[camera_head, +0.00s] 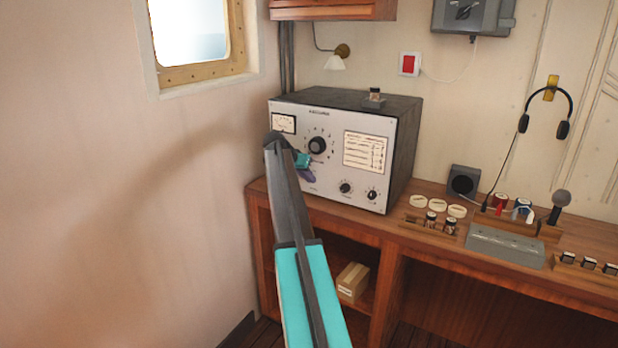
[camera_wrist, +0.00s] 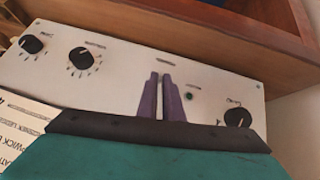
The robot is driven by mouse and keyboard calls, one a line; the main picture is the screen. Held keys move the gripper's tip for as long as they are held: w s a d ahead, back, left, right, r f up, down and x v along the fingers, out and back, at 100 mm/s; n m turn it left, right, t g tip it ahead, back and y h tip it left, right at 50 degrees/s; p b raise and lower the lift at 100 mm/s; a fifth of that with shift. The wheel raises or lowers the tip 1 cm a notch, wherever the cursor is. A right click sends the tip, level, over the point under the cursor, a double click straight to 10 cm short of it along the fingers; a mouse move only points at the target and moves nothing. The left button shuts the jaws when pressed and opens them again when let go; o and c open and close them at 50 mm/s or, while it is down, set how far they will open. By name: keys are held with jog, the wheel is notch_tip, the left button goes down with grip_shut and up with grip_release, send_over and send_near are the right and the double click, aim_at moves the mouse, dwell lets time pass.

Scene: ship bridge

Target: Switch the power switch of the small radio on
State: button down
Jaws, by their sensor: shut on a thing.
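The small radio (camera_head: 292,115) is a dark box with a pale front panel, standing on the wooden desk against the wall. Its front panel also fills the middle of the wrist view (camera_wrist: 125,85). My gripper (camera_head: 302,176) is at the lower left of the panel in the head view. Its purple fingers (camera_wrist: 164,82) are close together with their tips at the panel, below a small printed label. They are shut on a small part of the panel, apparently the power switch, which the fingers hide. The switch's position cannot be seen.
Black knobs (camera_wrist: 82,60) and a small green lamp (camera_wrist: 189,97) sit near the fingers on the panel. A small item (camera_head: 375,97) stands on the radio. A speaker (camera_head: 463,181), jars and a microphone (camera_head: 561,199) stand to the right. The wall is close on the left.

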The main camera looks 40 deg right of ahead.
jog(key=shift+w+a, duration=0.1)
jog(key=shift+w, duration=0.05)
jog(key=c, duration=1.9)
grip_release()
jog(key=shift+r, duration=0.1)
jog(key=b+v, duration=0.2)
jog(key=v, duration=1.1)
jog(key=shift+a+r+b, duration=0.2)
jog(key=shift+r+b, duration=0.05)
jog(key=shift+b, duration=0.15)
